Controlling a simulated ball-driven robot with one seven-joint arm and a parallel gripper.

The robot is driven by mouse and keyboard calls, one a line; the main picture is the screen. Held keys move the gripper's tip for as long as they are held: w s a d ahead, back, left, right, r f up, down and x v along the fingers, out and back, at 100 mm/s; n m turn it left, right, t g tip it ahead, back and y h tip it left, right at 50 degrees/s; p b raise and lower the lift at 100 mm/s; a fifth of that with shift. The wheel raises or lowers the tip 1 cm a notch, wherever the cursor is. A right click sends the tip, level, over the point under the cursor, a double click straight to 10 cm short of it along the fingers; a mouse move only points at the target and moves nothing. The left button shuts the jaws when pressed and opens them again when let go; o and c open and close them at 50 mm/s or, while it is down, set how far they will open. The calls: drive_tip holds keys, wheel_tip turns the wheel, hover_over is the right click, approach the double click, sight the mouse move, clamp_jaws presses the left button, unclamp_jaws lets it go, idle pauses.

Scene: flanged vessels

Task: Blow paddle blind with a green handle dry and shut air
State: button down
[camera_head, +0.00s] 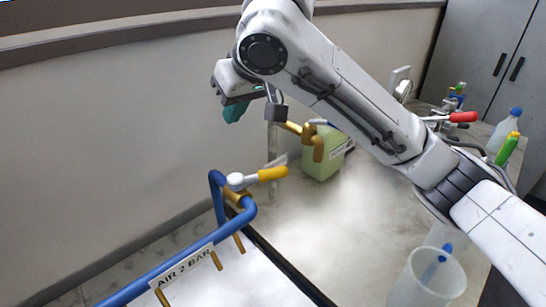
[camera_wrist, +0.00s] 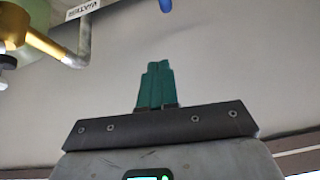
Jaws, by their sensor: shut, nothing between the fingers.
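My gripper (camera_head: 235,110) is raised in front of the wall, above and left of the bench, with its teal fingers together and empty. In the wrist view the fingers (camera_wrist: 155,86) show pressed side by side. The air line is a blue pipe (camera_head: 165,273) with small brass outlets and a label "AIR 2 BAR" (camera_head: 182,268). Its valve has a yellow handle (camera_head: 272,174), below my gripper and apart from it. A green handle-like item (camera_head: 507,148) stands at the far right; I cannot tell whether it belongs to a paddle blind. No blind plate is clearly visible.
A brass water tap (camera_head: 315,140) and pale green canister (camera_head: 322,163) stand behind my arm. The tap shows in the wrist view (camera_wrist: 55,45). A clear beaker (camera_head: 428,282), red handle (camera_head: 463,117) and blue-capped bottle (camera_head: 505,128) are at right. Mid-bench is clear.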

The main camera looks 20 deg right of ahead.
sight(262, 176)
drive_tip(key=s+d+m+g+h, duration=0.2)
drive_tip(key=d+m, duration=0.2)
drive_tip(key=d, duration=0.2)
wheel_tip(262, 176, down, 11)
drive_tip(key=p, duration=0.1)
drive_tip(key=shift+d+r+h+p, duration=0.15)
drive_tip(key=shift+d+h+p, duration=0.15)
drive_tip(key=shift+d+p, duration=0.05)
drive_tip(key=shift+s+d, duration=0.1)
drive_tip(key=shift+s, duration=0.1)
